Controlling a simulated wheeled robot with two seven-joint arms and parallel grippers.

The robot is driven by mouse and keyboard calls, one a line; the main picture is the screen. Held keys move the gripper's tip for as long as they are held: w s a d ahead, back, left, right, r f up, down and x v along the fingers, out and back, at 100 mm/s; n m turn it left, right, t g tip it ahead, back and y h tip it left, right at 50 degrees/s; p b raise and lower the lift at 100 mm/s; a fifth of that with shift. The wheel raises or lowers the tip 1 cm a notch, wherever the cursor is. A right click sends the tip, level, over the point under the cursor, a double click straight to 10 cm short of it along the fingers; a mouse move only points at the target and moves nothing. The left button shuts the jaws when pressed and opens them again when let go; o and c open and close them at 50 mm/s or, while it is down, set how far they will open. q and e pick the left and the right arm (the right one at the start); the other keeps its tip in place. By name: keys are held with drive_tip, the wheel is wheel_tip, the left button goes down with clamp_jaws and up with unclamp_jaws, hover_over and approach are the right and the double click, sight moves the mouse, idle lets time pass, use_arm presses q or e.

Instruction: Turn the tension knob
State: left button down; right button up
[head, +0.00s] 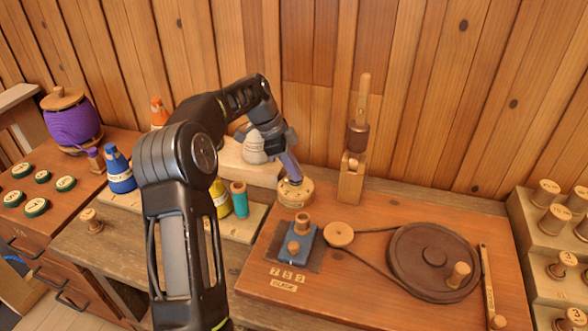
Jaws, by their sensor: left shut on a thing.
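A round pale wooden knob (296,194) with dark marks on its rim stands at the back left of the brown winding board (345,292). I take it to be the tension knob. My left gripper (290,172) reaches down onto it from above and is shut on it. The fingers cover the knob's top, so its upper part is hidden. My right gripper is not in view.
A blue block (301,257) with wooden pegs, a belt and a large brown wheel (418,262) are on the board. A wooden post (350,187) stands behind. Thread cones and a teal spool (240,201) stand left. Stepped racks (541,238) are at right.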

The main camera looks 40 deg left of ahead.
use_arm(q)
drive_tip(key=c, duration=1.5)
unclamp_jaws()
drive_tip(key=shift+a+r, duration=0.1)
drive_tip(key=p+v, duration=0.1)
drive_tip(key=v, duration=0.6)
drive_tip(key=shift+r, duration=0.3)
drive_tip(key=shift+s, duration=0.1)
